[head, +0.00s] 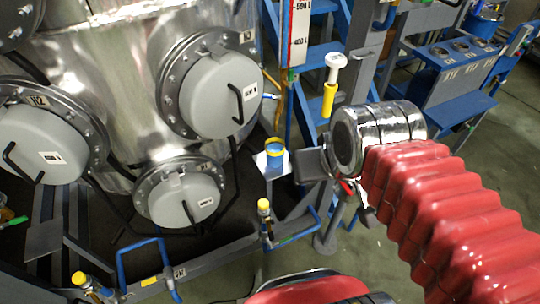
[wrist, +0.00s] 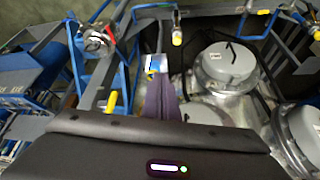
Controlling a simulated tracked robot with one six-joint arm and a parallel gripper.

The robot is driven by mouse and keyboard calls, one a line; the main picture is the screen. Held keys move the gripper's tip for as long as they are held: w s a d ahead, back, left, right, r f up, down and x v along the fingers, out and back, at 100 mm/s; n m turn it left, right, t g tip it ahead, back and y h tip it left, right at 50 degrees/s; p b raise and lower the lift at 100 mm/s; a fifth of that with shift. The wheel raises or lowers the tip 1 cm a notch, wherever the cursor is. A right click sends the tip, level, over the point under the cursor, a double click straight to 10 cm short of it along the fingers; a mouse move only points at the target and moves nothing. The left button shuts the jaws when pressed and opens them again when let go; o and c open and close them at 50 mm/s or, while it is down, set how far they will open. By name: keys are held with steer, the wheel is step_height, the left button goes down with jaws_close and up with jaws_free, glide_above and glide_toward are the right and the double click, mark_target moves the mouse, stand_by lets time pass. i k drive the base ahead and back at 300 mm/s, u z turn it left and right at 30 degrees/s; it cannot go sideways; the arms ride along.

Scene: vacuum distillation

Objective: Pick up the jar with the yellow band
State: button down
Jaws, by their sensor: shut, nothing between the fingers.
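The jar with the yellow band (head: 275,152) is small and blue with a yellow ring near its top. It stands upright on a small pale plate (head: 262,168) in the middle of the head view. My gripper (head: 300,164) is just right of the jar in the head view, its dark fingers pointing left at it. In the wrist view the fingers (wrist: 157,84) are together and empty, with the jar (wrist: 152,72) just beyond their tips and partly hidden. I cannot tell whether they touch it.
A large metal vessel (head: 130,60) with grey round hatches fills the left. A blue ladder frame (head: 310,100) and a yellow handle with a white top (head: 330,88) stand behind my gripper. Yellow-capped fittings (head: 264,206) and blue rails (head: 148,262) are lower down.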

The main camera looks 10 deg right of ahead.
mark_target(274, 146)
steer(key=k, duration=1.3)
steer(key=z, duration=0.15)
steer(key=i, duration=1.5)
steer(key=u, duration=0.95)
steer(key=i, duration=0.4)
steer(key=u, duration=0.05)
